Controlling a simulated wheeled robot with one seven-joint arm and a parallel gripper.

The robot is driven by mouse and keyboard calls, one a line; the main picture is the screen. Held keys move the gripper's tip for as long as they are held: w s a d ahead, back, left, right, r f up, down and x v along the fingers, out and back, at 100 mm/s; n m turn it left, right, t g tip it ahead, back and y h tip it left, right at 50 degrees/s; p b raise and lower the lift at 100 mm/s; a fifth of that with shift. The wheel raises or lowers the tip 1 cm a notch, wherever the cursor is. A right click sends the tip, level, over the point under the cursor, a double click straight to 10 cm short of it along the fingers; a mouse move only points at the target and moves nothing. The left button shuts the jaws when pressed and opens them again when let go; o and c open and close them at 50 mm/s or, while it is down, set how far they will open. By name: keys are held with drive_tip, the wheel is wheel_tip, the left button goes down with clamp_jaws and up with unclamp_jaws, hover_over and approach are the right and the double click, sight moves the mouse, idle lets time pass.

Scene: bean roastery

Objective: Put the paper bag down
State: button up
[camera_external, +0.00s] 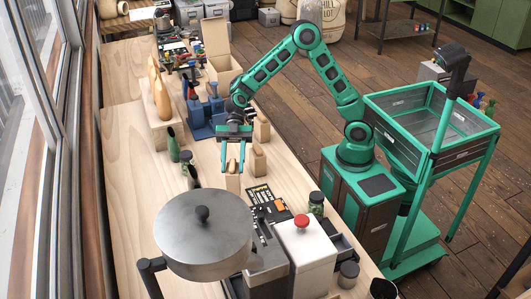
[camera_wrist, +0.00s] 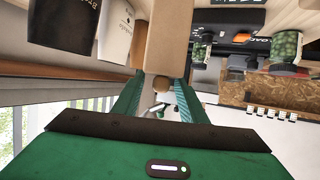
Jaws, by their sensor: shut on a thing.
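The tan paper bag (camera_external: 233,184) is between the fingertips of my gripper (camera_external: 232,170), which points down over the wooden bench. In the wrist view the bag (camera_wrist: 168,38) is a plain tan block between my two green fingers (camera_wrist: 158,88). My gripper is shut on its upper part. I cannot tell whether its bottom touches the bench. A similar tan bag (camera_external: 258,160) stands on the bench just to the right, and another (camera_external: 262,130) stands behind that one.
A blue device (camera_external: 205,115) and open carton (camera_external: 218,58) are behind.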

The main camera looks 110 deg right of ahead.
drive_tip(key=shift+w+d+f, duration=0.35)
drive_tip(key=shift+d+f, duration=0.05)
drive_tip(key=shift+d, duration=0.1)
drive_tip(key=shift+f, duration=2)
drive_tip(key=o, duration=1.4)
drive_tip(key=shift+f, duration=0.1)
drive_tip(key=v, duration=1.2)
drive_tip(key=shift+r, duration=0.2)
